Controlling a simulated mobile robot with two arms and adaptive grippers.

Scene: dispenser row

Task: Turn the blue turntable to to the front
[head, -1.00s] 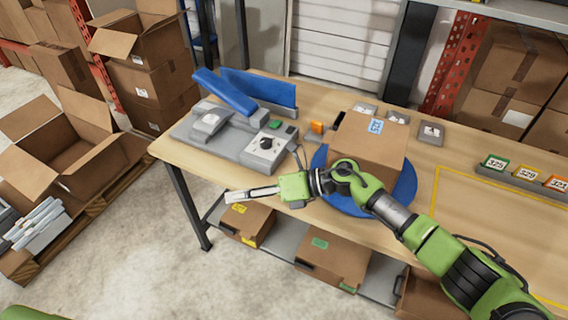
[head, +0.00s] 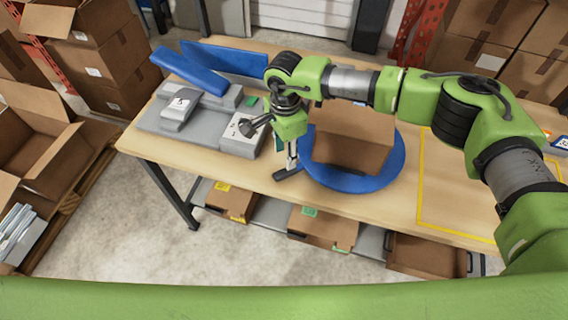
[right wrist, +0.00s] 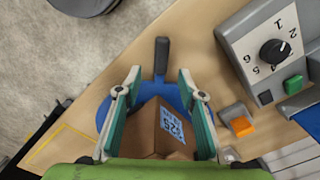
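The blue turntable (head: 397,165) is a round disc on the table with a brown box (head: 350,135) on it. A short dark handle (head: 288,174) sticks out at its left front edge. In the right wrist view the handle (right wrist: 161,58) stands out from the blue disc (right wrist: 172,92). My right gripper (head: 291,160) points down over the handle. In the right wrist view its two fingers (right wrist: 160,82) are wide apart, with the handle's base seen between the tips; contact cannot be told. My arm hides the back of the turntable. My left gripper is not in view.
A grey device with a dial (head: 241,128) and green button stands left of the turntable. An orange block (right wrist: 241,126) lies near the disc. Yellow tape (head: 420,190) marks free table to the right. Boxes (head: 322,226) sit on the shelf below.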

